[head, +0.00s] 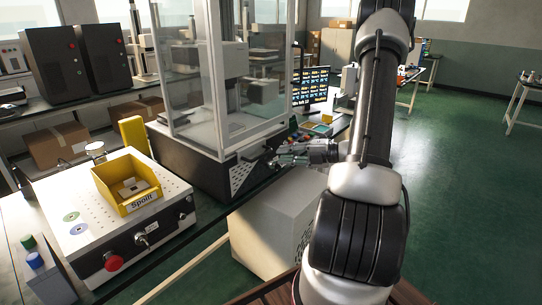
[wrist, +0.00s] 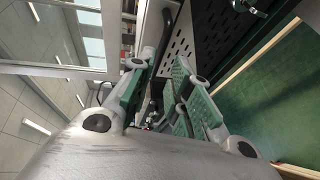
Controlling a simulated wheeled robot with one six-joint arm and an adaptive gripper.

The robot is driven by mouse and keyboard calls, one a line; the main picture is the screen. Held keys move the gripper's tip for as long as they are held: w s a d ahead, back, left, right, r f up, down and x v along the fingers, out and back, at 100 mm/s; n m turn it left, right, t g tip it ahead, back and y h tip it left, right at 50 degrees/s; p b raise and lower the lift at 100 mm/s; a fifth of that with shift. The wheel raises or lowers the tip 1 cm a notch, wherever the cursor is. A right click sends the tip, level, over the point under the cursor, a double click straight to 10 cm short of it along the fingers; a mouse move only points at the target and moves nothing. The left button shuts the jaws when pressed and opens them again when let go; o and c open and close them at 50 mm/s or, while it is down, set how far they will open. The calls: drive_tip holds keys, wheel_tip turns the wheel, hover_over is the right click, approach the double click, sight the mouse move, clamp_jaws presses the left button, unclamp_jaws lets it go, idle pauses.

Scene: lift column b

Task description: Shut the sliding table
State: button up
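The machine with a clear enclosure (head: 215,85) stands on the bench in the middle of the head view. A light plate, seemingly the sliding table (head: 228,138), shows at its base, with a dark bar handle (head: 254,152) at its front right. My gripper (head: 277,156) is at this front right side, close to the handle. In the wrist view, my gripper (wrist: 166,68) has its two green-padded fingers spread apart. Contact cannot be told. How far out the table stands is unclear.
A perforated panel (wrist: 207,32) lies close beside the right finger. A white perforated box (head: 118,205) with a yellow bin (head: 127,186) stands at left. A white cabinet (head: 275,225) is below the bench. A monitor (head: 311,86) stands behind. Green floor is open at right.

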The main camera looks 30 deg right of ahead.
drive_tip(key=v, duration=0.4)
idle(0.5)
drive_tip(key=s+a+n+g+h, duration=0.4)
drive_tip(key=s+n+g, duration=0.95)
drive_tip(key=n, duration=1.25)
drive_tip(key=s+a+r+n+t+h, duration=0.3)
drive_tip(key=a+r+n, duration=0.1)
drive_tip(key=r+n, duration=0.4)
drive_tip(key=s+a+r+n+t+h, duration=0.3)
drive_tip(key=r+n, duration=0.6)
drive_tip(key=n, duration=0.3)
drive_tip(key=shift+a+h, duration=0.5)
drive_tip(key=shift+a, duration=0.2)
